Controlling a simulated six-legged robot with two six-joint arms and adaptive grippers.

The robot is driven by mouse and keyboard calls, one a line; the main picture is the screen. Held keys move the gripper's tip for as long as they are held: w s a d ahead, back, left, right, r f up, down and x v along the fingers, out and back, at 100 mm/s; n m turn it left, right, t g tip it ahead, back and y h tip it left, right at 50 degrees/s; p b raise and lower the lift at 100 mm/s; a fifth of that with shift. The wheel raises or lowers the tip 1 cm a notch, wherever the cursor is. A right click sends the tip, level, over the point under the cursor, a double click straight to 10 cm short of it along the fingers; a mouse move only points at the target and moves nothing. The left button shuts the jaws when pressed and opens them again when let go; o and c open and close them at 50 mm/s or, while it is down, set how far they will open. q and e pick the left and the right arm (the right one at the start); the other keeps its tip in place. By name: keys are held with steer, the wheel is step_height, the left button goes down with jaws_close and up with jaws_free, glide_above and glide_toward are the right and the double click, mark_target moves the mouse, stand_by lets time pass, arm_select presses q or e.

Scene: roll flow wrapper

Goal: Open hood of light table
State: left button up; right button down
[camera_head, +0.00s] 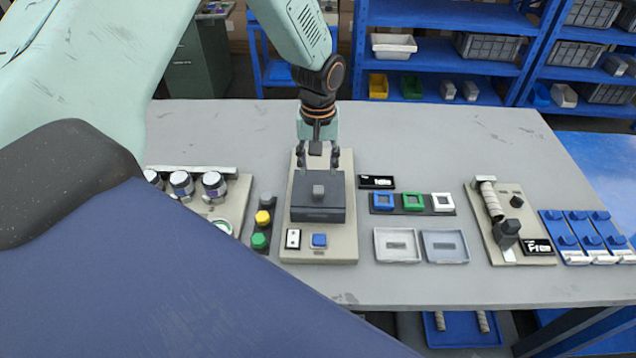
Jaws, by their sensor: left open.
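The light table (283,246) is a beige base in the middle of the grey table. Its dark grey hood (318,213) lies flat over the middle of the base and looks closed, with a small grey knob (318,191) on top. A white switch (293,239) and a blue button (319,240) sit in front of the hood. My left gripper (319,162) points down at the hood's far edge, behind the knob. Its two fingers are apart with nothing between them. I cannot tell whether the fingertips touch the hood. My right gripper is not in view.
Several jars (181,184) stand left, beside yellow and green knobs (261,228). Right are blue, green and white square pieces (413,202), two shallow trays (397,246), a beige hose station (510,225) and blue pieces (580,236). Blue shelves (450,18) stand behind the table.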

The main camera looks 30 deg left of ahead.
mark_target(318, 188)
arm_select(q)
steer(key=f, duration=0.5)
steer(key=shift+w+f, duration=0.25)
steer(key=shift+f, duration=0.15)
steer(key=shift+s+f, duration=0.2)
steer(key=shift+f, duration=0.3)
steer(key=shift+c, duration=0.3)
steer(key=shift+w+f, duration=0.1)
steer(key=shift+w, duration=0.05)
steer(key=c, duration=0.3)
jaws_close()
